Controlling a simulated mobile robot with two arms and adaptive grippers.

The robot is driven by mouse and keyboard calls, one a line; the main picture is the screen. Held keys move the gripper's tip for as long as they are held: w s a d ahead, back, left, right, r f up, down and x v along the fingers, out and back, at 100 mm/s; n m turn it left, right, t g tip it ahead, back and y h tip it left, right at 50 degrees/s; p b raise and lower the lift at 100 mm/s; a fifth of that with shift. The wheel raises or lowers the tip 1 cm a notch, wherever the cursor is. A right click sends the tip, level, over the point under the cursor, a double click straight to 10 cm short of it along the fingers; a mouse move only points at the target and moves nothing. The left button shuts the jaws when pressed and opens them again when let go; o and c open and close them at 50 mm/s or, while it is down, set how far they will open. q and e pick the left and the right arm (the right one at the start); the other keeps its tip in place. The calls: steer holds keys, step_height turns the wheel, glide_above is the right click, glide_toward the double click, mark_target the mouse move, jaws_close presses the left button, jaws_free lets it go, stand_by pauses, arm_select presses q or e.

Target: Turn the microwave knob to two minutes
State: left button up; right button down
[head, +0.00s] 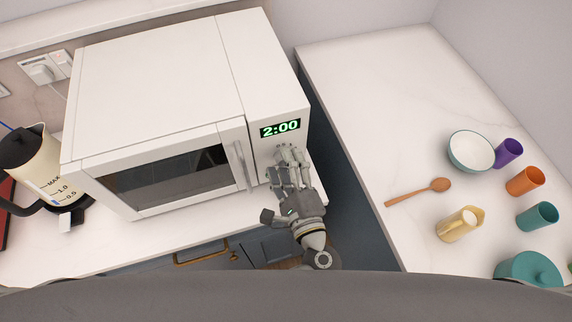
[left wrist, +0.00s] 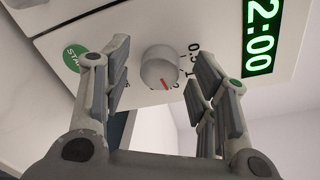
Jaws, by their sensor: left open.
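The white microwave (head: 150,80) stands on the left counter with its door shut. Its green display (head: 280,128) reads 2:00, and the display also shows in the left wrist view (left wrist: 262,38). In the left wrist view the round grey knob (left wrist: 160,68) has a red pointer mark; printed numbers around it are partly hidden. My left gripper (head: 285,158) is in front of the control panel and hides the knob in the head view. In the left wrist view its fingers (left wrist: 158,85) are open, one on each side of the knob, with gaps visible. My right gripper is not in view.
A green start button (left wrist: 75,56) is left of the knob in the left wrist view. A kettle (head: 38,165) stands left of the microwave. The right counter holds a bowl (head: 471,151), a wooden spoon (head: 418,192), a jug (head: 458,226), several cups and a teal pot (head: 528,270).

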arm_select(q)
steer(key=shift+s, duration=0.1)
steer(key=f+v, duration=0.1)
steer(key=v, duration=1)
steer(key=shift+s+d+r, duration=0.2)
steer(key=shift+s+r, duration=0.2)
steer(key=shift+r, duration=0.05)
steer(key=s+a+f+g+h+b, duration=0.1)
steer(key=s+a+f+g+b, duration=0.15)
steer(key=f, duration=0.95)
steer(key=s+a+f+g+h+b, duration=0.1)
steer(key=a+f+g, duration=0.2)
steer(key=f, duration=0.8)
steer(key=s+a+f+g+b, duration=0.1)
steer(key=a+f+g, duration=0.2)
steer(key=f, duration=0.9)
steer(key=s+a+f+n+g+h+b, duration=0.1)
steer(key=s+a+f+n+g+b, duration=0.2)
steer(key=s+a+f+n, duration=0.5)
steer(key=s+a+f+n+g+h+b, duration=0.2)
steer(key=s+a+f+n, duration=0.7)
steer(key=f, duration=0.7)
steer(key=shift+a+f+n+g+b, duration=0.15)
steer(key=shift+a+n+g+b, duration=0.3)
steer(key=shift+a+g, duration=0.45)
